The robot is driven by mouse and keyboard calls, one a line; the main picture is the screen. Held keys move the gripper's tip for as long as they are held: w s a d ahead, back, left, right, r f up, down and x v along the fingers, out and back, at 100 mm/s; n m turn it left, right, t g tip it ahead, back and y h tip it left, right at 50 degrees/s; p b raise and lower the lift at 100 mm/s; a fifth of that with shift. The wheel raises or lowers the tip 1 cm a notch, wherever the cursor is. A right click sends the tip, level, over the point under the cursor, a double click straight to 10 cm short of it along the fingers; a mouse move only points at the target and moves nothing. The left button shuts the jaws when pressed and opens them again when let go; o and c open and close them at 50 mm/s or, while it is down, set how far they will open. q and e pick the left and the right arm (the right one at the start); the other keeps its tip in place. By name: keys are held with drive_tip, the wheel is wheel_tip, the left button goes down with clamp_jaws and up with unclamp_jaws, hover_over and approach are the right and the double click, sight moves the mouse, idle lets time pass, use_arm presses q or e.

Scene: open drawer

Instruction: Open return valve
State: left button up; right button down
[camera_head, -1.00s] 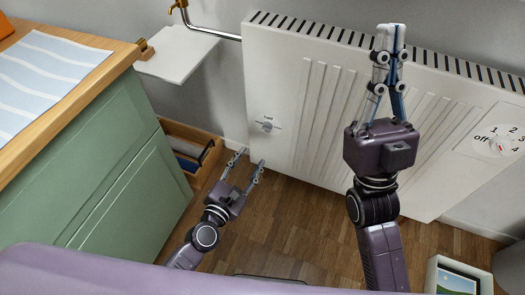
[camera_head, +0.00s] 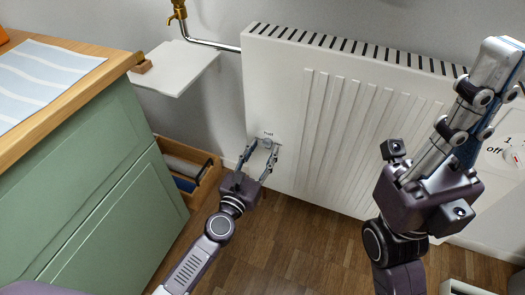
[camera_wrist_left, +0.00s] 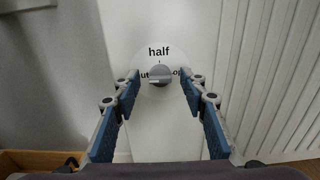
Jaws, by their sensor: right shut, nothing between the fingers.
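The return valve is a small grey knob (camera_head: 267,143) low on the left of the white radiator's front. In the left wrist view the knob (camera_wrist_left: 160,75) lies across, between partly covered letters "ut" at left and "op" at right, with "half" above it. My left gripper (camera_head: 263,151) is open at the valve. In the wrist view its fingertips (camera_wrist_left: 159,80) stand on either side of the knob, with gaps visible; depth is hard to judge. My right gripper (camera_head: 503,65) is shut and empty, raised in front of the radiator's right side.
The radiator (camera_head: 345,130) fills the back. A dial (camera_head: 515,157) marked "off" and "1" is partly behind my right gripper.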

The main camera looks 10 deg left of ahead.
use_arm(q)
drive_tip(key=shift+c, duration=0.3)
clamp_jaws()
